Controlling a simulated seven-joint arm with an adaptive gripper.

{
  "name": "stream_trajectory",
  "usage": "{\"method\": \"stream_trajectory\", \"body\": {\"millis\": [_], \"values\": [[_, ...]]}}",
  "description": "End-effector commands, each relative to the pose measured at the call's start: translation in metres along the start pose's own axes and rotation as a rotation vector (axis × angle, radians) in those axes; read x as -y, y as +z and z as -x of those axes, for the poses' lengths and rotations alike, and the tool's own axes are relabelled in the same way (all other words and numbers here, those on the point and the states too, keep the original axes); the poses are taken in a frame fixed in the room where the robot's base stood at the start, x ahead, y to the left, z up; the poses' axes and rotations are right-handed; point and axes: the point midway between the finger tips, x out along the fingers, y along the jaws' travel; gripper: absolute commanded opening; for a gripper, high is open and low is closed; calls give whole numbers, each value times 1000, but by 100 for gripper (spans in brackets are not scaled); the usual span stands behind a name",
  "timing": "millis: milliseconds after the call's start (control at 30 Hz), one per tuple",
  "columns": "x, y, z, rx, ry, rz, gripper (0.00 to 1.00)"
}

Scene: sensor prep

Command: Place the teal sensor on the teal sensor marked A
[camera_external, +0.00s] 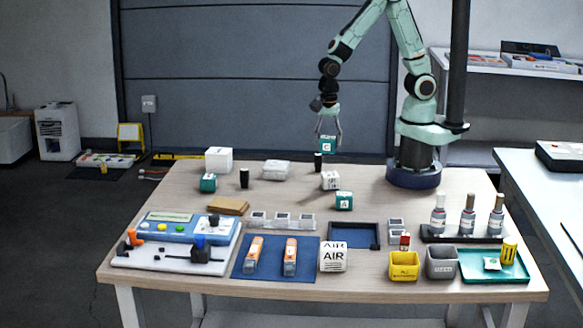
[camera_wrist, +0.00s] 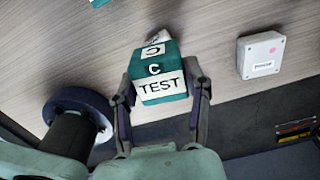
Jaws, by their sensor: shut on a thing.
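My gripper (camera_external: 328,136) is shut on a teal-and-white cube sensor marked C (camera_external: 327,146), held above the back middle of the table. In the wrist view my gripper (camera_wrist: 163,90) has one finger on each side of this sensor (camera_wrist: 152,70), and the words "C" and "TEST" show. The teal sensor marked A (camera_external: 344,203) stands on the table, lower in the external view and slightly right of the held one, apart from it.
A white labelled cube (camera_external: 330,180) and a dark cylinder (camera_external: 318,162) stand near the space below my gripper. A dark open tray (camera_external: 353,248) lies in front of sensor A. Bottles (camera_external: 467,222) stand on the right. A white box (camera_wrist: 261,54) shows in the wrist view.

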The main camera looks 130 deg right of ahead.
Motion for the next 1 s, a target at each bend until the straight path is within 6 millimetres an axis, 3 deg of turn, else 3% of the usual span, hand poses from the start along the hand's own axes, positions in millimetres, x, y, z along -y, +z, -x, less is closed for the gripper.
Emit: {"method": "stream_trajectory", "body": {"millis": [133,267,433,667,800,1000], "values": [[-12,-7,7,0,0,-25,6],[-10,-3,10,4,-11,-106,6],[-18,34,9,7,-16,-80,6],[-49,78,2,4,-6,75,6],[-60,85,-17,-3,3,116,6],[-59,85,-45,-2,2,116,6]]}}
